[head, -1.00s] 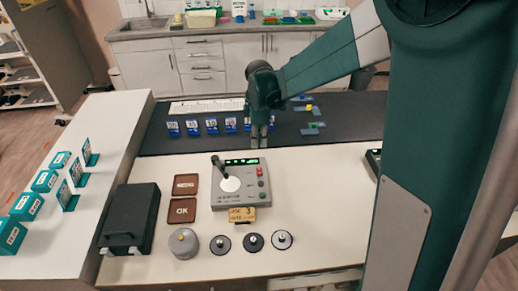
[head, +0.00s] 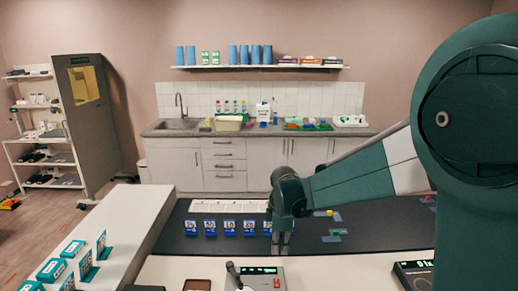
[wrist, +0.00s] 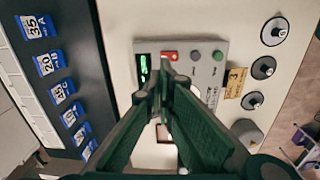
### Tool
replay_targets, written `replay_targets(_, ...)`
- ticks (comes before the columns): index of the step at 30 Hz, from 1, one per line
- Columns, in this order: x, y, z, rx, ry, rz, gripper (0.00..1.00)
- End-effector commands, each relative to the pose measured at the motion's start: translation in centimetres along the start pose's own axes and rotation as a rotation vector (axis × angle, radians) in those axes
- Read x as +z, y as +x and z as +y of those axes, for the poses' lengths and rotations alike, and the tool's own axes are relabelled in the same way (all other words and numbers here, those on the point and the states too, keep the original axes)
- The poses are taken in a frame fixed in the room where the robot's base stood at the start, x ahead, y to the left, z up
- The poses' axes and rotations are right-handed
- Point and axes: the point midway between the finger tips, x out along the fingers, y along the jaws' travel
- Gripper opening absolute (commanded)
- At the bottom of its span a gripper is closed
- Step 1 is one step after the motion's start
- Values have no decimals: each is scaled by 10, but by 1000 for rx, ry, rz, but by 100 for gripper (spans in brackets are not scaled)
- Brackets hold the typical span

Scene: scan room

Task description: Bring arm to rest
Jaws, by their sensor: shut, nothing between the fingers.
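My arm reaches in from the right in the head view and bends down at its wrist. My gripper (head: 280,247) points down above the dark strip of the bench, behind the grey instrument (head: 262,278) with a green display. In the wrist view my gripper (wrist: 166,78) has its green fingers together with nothing between them. The grey instrument (wrist: 212,58) lies beyond the fingertips there, and the fingers hide part of it. My gripper touches nothing that I can make out.
Teal boxes (head: 52,270) stand on the white left counter (head: 125,225). Several round discs (wrist: 263,68) lie beside the instrument. A second display unit (head: 413,272) stands at right. The sink counter is behind.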

Motion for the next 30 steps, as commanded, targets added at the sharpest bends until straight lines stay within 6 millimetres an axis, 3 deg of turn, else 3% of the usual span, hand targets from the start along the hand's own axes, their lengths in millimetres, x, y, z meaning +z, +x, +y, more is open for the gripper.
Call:
replay_targets(15, 38, -60, -48, 99, 284, 36, 0)
replay_targets(30, 74, -103, -105, 195, 579, 95, 0)
